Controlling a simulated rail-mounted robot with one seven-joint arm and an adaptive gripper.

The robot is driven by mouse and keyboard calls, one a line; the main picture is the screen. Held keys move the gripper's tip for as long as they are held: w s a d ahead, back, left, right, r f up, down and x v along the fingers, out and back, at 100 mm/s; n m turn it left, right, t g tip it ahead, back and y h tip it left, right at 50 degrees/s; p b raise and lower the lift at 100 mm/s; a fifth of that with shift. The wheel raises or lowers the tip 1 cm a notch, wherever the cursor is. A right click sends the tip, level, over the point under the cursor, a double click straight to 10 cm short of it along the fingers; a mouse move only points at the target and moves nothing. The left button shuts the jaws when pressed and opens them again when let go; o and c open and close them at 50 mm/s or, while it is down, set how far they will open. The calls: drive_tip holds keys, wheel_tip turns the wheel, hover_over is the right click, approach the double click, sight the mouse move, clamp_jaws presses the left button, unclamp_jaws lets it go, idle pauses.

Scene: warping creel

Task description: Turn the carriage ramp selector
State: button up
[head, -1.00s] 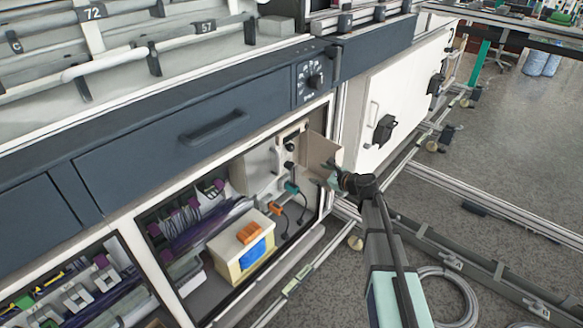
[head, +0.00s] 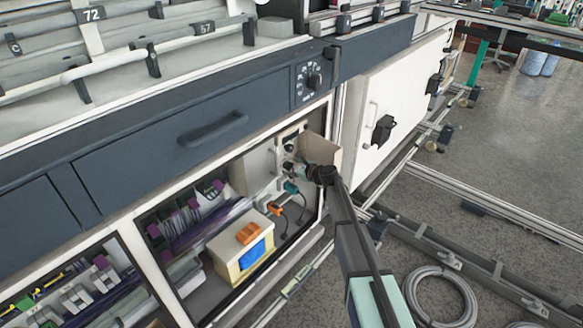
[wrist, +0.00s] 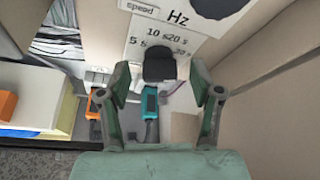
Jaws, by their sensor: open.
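The ramp selector is a black knob (wrist: 159,66) on a pale panel marked with times in seconds. It is upright in the middle of the wrist view. In the head view a small dark knob (head: 288,166) shows inside the open compartment, partly crowded by my gripper. My gripper (head: 304,170) reaches into the compartment from the right. In the wrist view my gripper (wrist: 160,76) has its two fingers apart, one on each side of the selector, with visible gaps on both sides. I cannot tell how far the fingertips are from the panel.
A larger black knob (wrist: 218,5) sits above, by a "Hz" label. A teal connector (wrist: 149,104) and an orange connector (wrist: 95,103) hang below. The open compartment door (head: 325,155) stands close on the right. A cream box (head: 241,256) is at lower left.

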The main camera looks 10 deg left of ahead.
drive_tip(key=shift+w+a+f, duration=0.15)
drive_tip(key=shift+w+a, duration=0.1)
drive_tip(key=shift+a, duration=0.05)
drive_tip(key=c, duration=1.1)
drive_tip(key=shift+c, duration=0.2)
